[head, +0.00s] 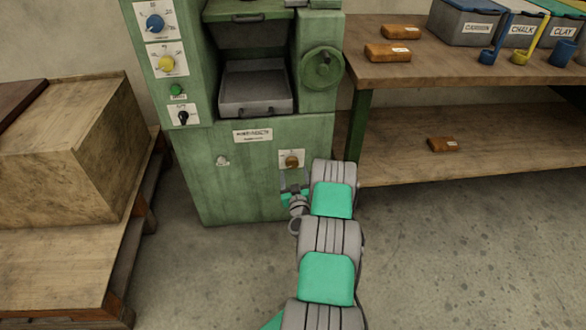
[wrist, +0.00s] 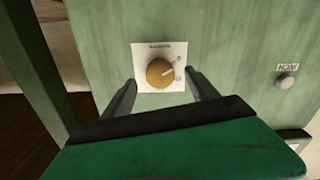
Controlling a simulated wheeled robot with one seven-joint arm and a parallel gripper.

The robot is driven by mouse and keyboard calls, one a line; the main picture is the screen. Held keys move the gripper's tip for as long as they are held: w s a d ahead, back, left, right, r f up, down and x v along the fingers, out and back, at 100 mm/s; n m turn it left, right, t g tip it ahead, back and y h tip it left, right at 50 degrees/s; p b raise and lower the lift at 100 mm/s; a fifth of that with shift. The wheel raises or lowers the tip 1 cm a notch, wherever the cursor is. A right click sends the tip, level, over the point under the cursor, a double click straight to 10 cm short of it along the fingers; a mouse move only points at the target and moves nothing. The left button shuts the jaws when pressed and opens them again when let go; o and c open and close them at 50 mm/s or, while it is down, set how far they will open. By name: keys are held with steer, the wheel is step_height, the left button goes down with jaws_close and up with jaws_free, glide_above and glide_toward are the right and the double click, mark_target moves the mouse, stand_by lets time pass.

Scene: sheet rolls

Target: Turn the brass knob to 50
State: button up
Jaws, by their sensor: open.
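The brass knob (wrist: 160,73) is round and sits on a white dial plate (wrist: 148,52) on the front of the green machine. Its pale pointer mark points to the upper right in the wrist view; the small numbers are too blurred to read. In the head view the knob (head: 291,162) shows low on the machine's front, right of its middle. My gripper (wrist: 160,90) is open, with one finger on each side of the knob in the wrist view. Whether the fingers touch the knob I cannot tell. In the head view my gripper (head: 294,184) is just below the knob.
The green machine (head: 220,185) also has a blue knob (head: 154,23), a yellow knob (head: 166,64), a handwheel (head: 322,68) and a small pale knob (head: 222,160). A wooden bench (head: 400,72) stands right, a wooden crate (head: 75,150) left. Open floor lies in front.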

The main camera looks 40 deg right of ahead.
mark_target(293, 166)
steer(key=shift+x, duration=2.1)
steer(key=shift+r, duration=0.1)
steer(key=shift+c, duration=0.6)
steer(key=c, duration=1.2)
steer(key=shift+c, duration=0.2)
